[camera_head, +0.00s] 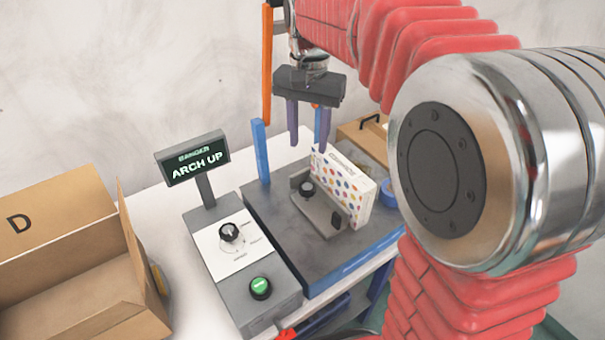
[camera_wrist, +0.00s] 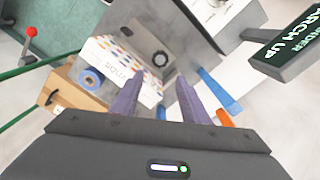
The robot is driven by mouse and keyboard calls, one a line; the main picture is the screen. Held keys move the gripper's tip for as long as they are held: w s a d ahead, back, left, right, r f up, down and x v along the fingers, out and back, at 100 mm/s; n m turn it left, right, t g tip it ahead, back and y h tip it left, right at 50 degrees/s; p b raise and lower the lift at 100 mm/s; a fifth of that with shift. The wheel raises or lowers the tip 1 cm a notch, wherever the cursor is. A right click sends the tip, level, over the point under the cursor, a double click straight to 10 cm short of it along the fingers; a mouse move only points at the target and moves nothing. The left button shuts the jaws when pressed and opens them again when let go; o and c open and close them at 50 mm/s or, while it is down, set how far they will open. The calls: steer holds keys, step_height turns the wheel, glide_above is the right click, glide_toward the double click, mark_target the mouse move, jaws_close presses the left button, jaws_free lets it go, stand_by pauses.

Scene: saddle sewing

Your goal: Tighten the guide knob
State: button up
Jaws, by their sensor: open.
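In the wrist view the fingertips (camera_wrist: 160,82) lie on either side below the knob in the picture.
A control panel with a dial (camera_head: 230,233), a green button (camera_head: 260,288) and a sign reading "ARCH UP" (camera_head: 193,160) stands left. A blue post (camera_head: 261,150) rises at the bed's back left. A blue roll (camera_head: 388,193) and an open cardboard box (camera_head: 60,235) flank the machine.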

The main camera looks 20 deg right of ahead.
mark_target(307, 186)
stand_by(0.3)
step_height(307, 186, down, 14)
steer(key=shift+r, duration=0.1)
stand_by(0.7)
steer(key=shift+c, duration=0.5)
